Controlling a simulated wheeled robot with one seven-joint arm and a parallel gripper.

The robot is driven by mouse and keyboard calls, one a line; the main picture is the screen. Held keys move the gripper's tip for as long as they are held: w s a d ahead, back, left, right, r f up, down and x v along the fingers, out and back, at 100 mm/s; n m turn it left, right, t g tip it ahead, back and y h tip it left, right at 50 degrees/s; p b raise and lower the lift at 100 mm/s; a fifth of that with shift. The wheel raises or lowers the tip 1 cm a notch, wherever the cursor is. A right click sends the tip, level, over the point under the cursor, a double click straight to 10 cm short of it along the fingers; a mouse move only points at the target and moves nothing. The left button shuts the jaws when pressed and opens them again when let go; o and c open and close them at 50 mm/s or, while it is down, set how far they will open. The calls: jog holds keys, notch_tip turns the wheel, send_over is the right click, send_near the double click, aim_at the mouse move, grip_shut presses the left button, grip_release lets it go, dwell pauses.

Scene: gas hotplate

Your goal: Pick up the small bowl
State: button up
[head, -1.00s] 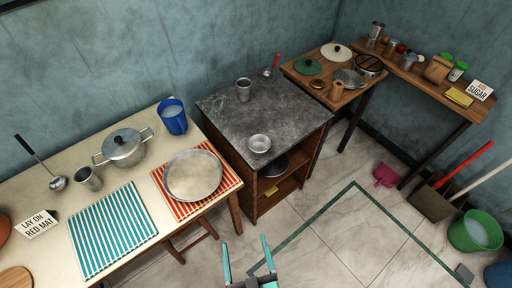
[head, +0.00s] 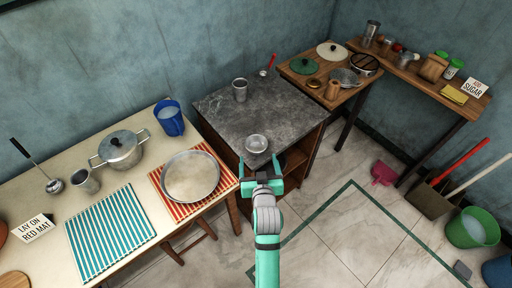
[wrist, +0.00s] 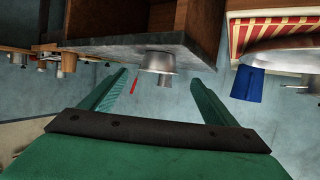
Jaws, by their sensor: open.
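The small bowl (head: 256,143) is a silver metal bowl standing upright near the front edge of the dark stone-topped cabinet (head: 285,107). In the wrist view, which appears upside down, the bowl (wrist: 157,62) shows between and beyond my fingers. My gripper (head: 260,167) is open and empty, just in front of the bowl, at the cabinet's front edge. In the wrist view its two green fingers (wrist: 160,78) spread either side of the bowl's line. I see no contact with the bowl.
A metal cup (head: 240,90) and a red-handled ladle (head: 267,67) are farther back on the stone top. The stone top around the bowl is clear.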

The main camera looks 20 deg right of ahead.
aim_at(256, 141)
jog(key=x, duration=1)
jog(key=shift+w+d+f, duration=0.15)
jog(key=shift+w, duration=0.1)
jog(key=c, duration=1.1)
